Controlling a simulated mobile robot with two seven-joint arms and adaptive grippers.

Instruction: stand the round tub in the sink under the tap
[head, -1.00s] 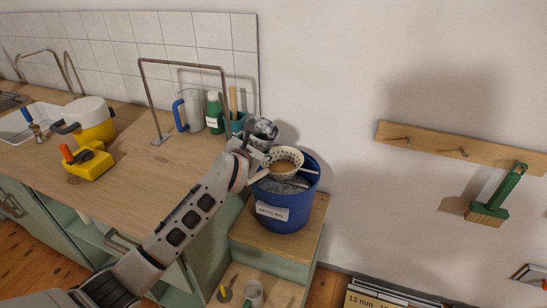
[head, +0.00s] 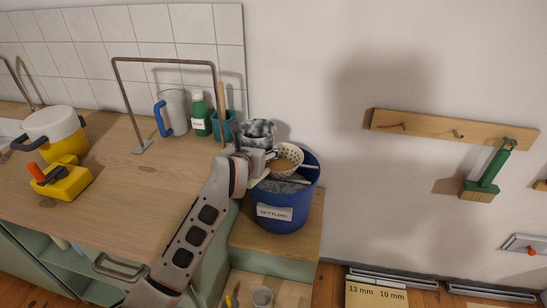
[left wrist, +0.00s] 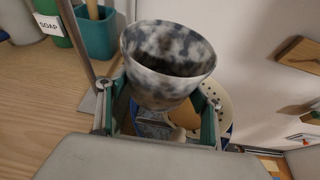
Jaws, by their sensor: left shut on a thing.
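The round tub (head: 258,131), marbled black, white and grey, is in my left gripper (head: 258,156), above the back left rim of a blue bucket. In the left wrist view the tub (left wrist: 168,88) stands between the two fingers, its open mouth up. Its contact with the fingers is partly hidden. A corner of the white sink (head: 10,132) shows at the left edge of the head view, mostly out of frame. A bent metal pipe (head: 20,80) stands there; I cannot tell if it is the tap. My right gripper is not in view.
The blue bucket (head: 285,205) holds a spotted strainer (head: 288,155). Left along the worktop (head: 130,195) are a teal pot (head: 224,125), green bottle (head: 201,115), clear jug (head: 176,110), metal frame (head: 122,95), yellow tool (head: 62,182) and white-and-yellow pot (head: 55,125). The middle worktop is clear.

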